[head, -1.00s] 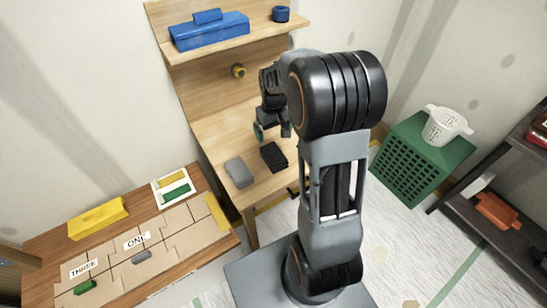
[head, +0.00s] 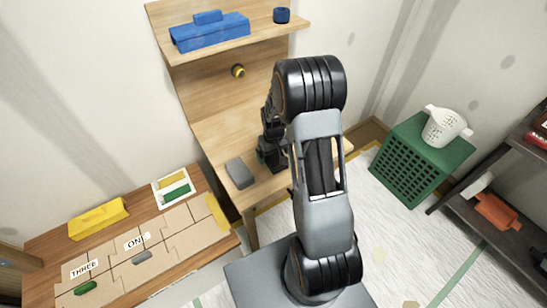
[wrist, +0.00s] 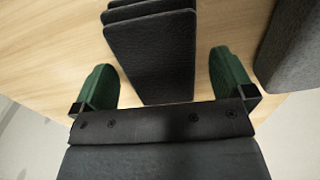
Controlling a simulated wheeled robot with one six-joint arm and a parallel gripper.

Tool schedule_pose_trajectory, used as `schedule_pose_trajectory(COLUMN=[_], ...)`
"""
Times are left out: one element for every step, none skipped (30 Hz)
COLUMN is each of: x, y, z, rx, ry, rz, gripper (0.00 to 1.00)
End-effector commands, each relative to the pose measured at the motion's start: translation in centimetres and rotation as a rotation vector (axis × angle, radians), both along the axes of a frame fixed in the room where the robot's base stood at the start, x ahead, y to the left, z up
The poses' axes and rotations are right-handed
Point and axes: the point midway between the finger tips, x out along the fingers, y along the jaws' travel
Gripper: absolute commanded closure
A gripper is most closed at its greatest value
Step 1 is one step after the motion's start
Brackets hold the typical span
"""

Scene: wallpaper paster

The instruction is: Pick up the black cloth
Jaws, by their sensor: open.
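The black cloth (wrist: 150,50) is a folded, dark, layered block lying on the light wooden worktop. In the wrist view its near part reaches between the two green fingertips of my gripper (wrist: 162,66). The gripper is open, with one finger on each side of the cloth and a visible gap on both sides. In the head view my gripper (head: 270,157) is low over the worktop (head: 226,129) and hides most or all of the black cloth.
A grey folded cloth (head: 239,173) lies just left of my gripper in the head view; it also shows in the wrist view (wrist: 290,50) at the right. A shelf (head: 235,40) with a blue toolbox (head: 209,34) is above. A green crate (head: 418,158) stands right.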

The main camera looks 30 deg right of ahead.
Motion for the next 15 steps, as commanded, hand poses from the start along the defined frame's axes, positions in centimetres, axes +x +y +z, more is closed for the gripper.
schedule_pose_trajectory(x=[-0.03,-0.04,-0.03,-0.02,0.00,0.00,0.01,0.01,0.01,0.01,0.01,0.01,0.01,0.01,0.01], y=[0.01,0.01,0.01,0.01,0.00,0.00,0.00,0.00,0.00,0.00,0.00,0.00,0.01,0.01,0.01], z=[-0.48,-0.69,-0.91,-1.01,-1.07,-1.12,-1.13,-1.13,-1.12,-1.12,-1.11,-1.11,-1.11,-1.10,-1.10], rx=[0.001,0.001,0.000,0.000,0.000,0.000,0.000,0.000,0.000,0.000,0.000,0.000,0.000,0.000,0.000], ry=[0.002,0.002,0.001,0.000,0.000,-0.001,-0.001,-0.001,-0.001,-0.001,-0.001,-0.001,-0.001,-0.001,-0.001], rz=[0.000,0.000,0.000,0.000,0.000,0.000,0.000,0.000,0.000,0.000,0.000,0.000,0.000,0.000,0.000], gripper=[0.00,0.00,0.00,0.00,0.00,0.00,0.00,0.00,0.00,0.00,0.00,0.01,0.04,0.07,0.11])
